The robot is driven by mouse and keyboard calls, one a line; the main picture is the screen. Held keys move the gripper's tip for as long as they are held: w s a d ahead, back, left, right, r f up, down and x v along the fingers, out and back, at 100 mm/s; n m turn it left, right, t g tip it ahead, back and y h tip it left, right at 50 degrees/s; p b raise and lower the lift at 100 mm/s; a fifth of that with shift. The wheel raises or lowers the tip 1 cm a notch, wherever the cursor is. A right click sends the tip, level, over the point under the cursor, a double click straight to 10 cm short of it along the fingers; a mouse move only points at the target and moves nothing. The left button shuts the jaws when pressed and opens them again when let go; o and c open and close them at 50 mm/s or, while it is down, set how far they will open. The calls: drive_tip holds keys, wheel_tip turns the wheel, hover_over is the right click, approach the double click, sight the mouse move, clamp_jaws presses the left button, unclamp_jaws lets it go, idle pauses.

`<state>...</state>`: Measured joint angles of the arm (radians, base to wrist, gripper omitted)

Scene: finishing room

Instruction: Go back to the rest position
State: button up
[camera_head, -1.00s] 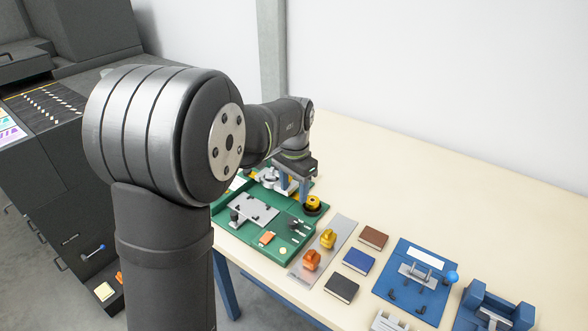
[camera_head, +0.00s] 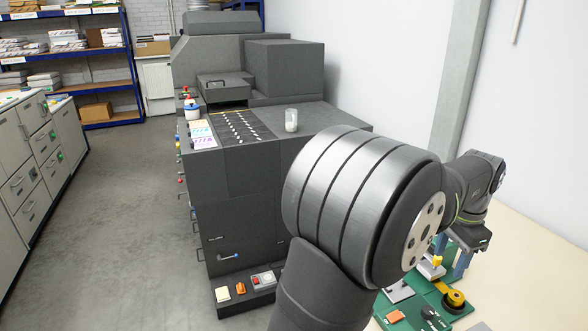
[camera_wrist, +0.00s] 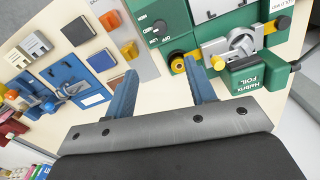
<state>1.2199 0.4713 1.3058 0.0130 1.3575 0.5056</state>
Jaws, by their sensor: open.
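My gripper (camera_wrist: 161,67) is open, with its two blue fingers apart and nothing between them in the wrist view. It is above the bench beside the green foil machine (camera_wrist: 205,18). A black and yellow knob (camera_wrist: 178,62) shows on the machine between the finger lines, lower down. In the head view my gripper (camera_head: 461,260) hangs over the green machine (camera_head: 440,318) at the lower right, partly hidden behind my own arm.
A large dark printing machine (camera_head: 250,170) stands left of my arm. A glass jar (camera_head: 291,120) stands on it. Floor (camera_head: 130,220) left of it is clear.

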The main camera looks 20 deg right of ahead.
sight(430, 310)
wheel_tip(430, 310, down, 18)
drive_tip(key=shift+w+r, duration=0.1)
drive_tip(key=shift+r, duration=0.15)
idle(0.4)
